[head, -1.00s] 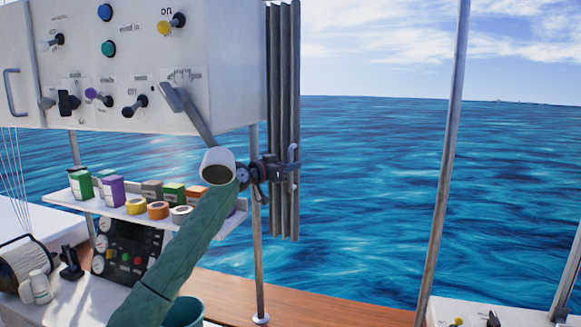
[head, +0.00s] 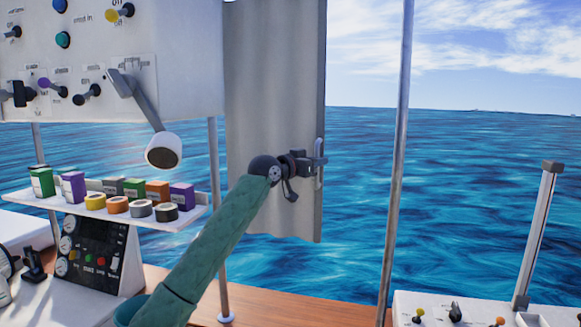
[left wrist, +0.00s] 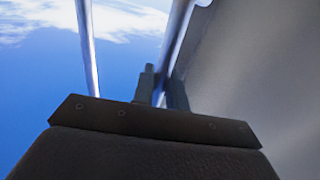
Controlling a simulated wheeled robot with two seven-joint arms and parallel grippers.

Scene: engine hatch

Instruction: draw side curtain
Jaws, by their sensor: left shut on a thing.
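The grey side curtain (head: 272,90) hangs in the head view beside the white control box, partly spread with shallow folds. Its right edge carries a pale upright handle (head: 318,160). My left gripper (head: 316,163) is shut on the handle at about the curtain's mid-height. The green-sleeved arm reaches up to it from below. In the left wrist view the curtain (left wrist: 265,75) fills the right side as a grey sheet, and my gripper fingers (left wrist: 160,88) show beyond the dark wrist body. My right gripper is not in view.
A metal post (head: 398,150) stands to the right of the curtain, with open space between. Another post (head: 218,220) stands at its left. A shelf (head: 120,210) with small boxes and rolls is left of my arm. A switch panel (head: 470,312) sits low right.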

